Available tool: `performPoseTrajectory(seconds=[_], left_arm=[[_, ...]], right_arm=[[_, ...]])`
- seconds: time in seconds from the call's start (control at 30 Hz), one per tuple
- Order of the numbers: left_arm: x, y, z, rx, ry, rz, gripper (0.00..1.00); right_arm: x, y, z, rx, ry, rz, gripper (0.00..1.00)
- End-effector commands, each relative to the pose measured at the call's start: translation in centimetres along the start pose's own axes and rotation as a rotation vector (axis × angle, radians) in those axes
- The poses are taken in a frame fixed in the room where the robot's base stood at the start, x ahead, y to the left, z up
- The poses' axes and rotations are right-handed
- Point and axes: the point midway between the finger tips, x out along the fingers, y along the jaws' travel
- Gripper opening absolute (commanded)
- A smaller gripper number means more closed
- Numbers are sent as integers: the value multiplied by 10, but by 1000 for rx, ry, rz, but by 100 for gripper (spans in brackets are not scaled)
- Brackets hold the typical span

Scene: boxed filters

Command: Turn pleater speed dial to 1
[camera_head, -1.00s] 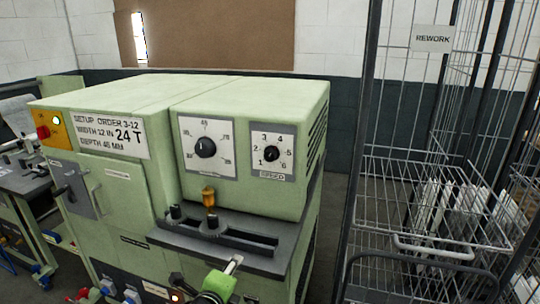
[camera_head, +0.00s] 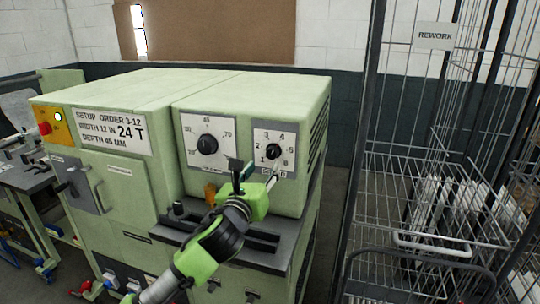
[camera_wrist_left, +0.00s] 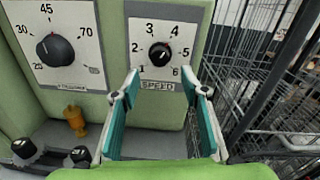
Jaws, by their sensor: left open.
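The pleater speed dial (camera_head: 273,151) is a small black knob on a white plate numbered 1 to 6, on the green machine's front panel. It also shows in the left wrist view (camera_wrist_left: 160,54), with SPEED printed below it; I cannot read its pointer's setting with certainty. My left gripper (camera_head: 255,172) is open and empty, in front of and just below the dial. In the left wrist view its two teal-padded fingers (camera_wrist_left: 161,80) stand apart on either side, below the dial and apart from it. My right gripper is not in view.
A larger black knob (camera_head: 207,144) marked up to 70 sits left of the speed dial. An amber-topped fitting (camera_wrist_left: 75,121) and black knobs stand on the ledge below. A wire cage labelled REWORK (camera_head: 434,37) stands to the right.

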Motion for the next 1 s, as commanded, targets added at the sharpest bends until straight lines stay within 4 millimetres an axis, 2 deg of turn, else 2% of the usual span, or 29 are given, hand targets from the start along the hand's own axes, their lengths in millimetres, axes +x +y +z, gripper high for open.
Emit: performPoseTrajectory(seconds=[0.2, 0.4, 0.6, 0.93, 1.0], left_arm=[[38, 0, 2, -1, 0, 2, 41], [64, 0, 1, -2, 0, 1, 41], [76, 0, 0, -2, 0, 0, 41], [78, 0, 0, -1, 0, 0, 41], [78, 0, 0, -1, 0, 0, 23]], right_arm=[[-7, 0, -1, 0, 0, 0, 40], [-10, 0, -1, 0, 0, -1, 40], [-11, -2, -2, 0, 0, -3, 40], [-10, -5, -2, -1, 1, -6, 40], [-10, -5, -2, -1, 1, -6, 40]])
